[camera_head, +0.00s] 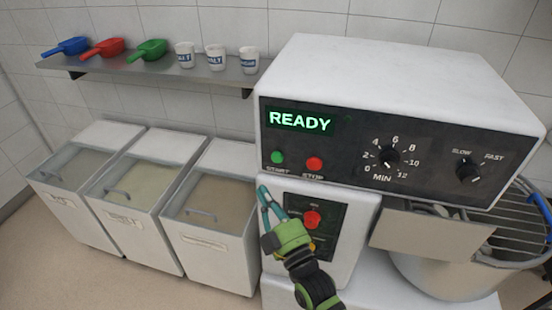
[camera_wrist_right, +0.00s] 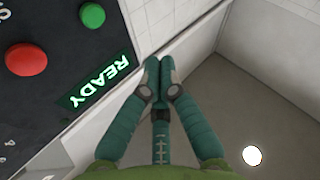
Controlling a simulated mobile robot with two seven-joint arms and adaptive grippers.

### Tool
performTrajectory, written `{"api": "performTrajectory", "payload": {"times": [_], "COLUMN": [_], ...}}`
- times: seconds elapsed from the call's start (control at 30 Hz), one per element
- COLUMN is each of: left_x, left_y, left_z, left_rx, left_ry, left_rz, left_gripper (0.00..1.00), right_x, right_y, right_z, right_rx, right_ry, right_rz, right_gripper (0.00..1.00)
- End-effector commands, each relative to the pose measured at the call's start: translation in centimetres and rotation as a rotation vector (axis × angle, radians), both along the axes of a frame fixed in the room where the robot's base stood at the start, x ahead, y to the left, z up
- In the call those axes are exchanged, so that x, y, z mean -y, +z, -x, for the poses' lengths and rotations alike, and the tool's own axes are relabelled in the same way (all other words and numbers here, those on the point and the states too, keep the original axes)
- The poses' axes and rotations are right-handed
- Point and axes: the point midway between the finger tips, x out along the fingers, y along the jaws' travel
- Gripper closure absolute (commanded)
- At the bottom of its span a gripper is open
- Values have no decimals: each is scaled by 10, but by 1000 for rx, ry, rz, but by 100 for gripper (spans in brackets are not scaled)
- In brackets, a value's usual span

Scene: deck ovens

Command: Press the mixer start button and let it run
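The mixer control panel (camera_head: 350,150) fills the right of the head view. Its display (camera_head: 299,121) reads READY in green. The green START button (camera_head: 278,157) sits left of the red STOP button (camera_head: 314,164). My right gripper (camera_head: 264,196) is below the START button, apart from it, with its fingers pointing up. In the wrist view its teal fingers (camera_wrist_right: 158,72) meet at the tips with nothing between them. The green button (camera_wrist_right: 92,15), red button (camera_wrist_right: 26,58) and display (camera_wrist_right: 98,82) show there at the left, rotated. My left gripper is out of view.
A second red button (camera_head: 312,218) is on the lower panel beside my right gripper. A timer dial (camera_head: 389,157) and a speed dial (camera_head: 467,170) are right of STOP. The mixer bowl (camera_head: 440,275) is lower right. Flour bins (camera_head: 105,240) stand left below a shelf (camera_head: 150,69).

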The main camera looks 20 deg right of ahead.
Motion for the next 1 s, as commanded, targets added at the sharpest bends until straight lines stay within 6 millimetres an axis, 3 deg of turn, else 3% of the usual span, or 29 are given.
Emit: {"api": "performTrajectory", "payload": {"times": [0.6,1.0], "left_x": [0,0], "left_y": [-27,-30], "left_z": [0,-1], "left_rx": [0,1], "left_ry": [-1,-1], "left_rz": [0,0], "left_gripper": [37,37], "right_x": [40,49], "right_y": [-2,0], "right_z": [-59,-73], "right_rx": [1,-1], "right_ry": [0,0], "right_rz": [3,0], "right_gripper": [100,100]}}
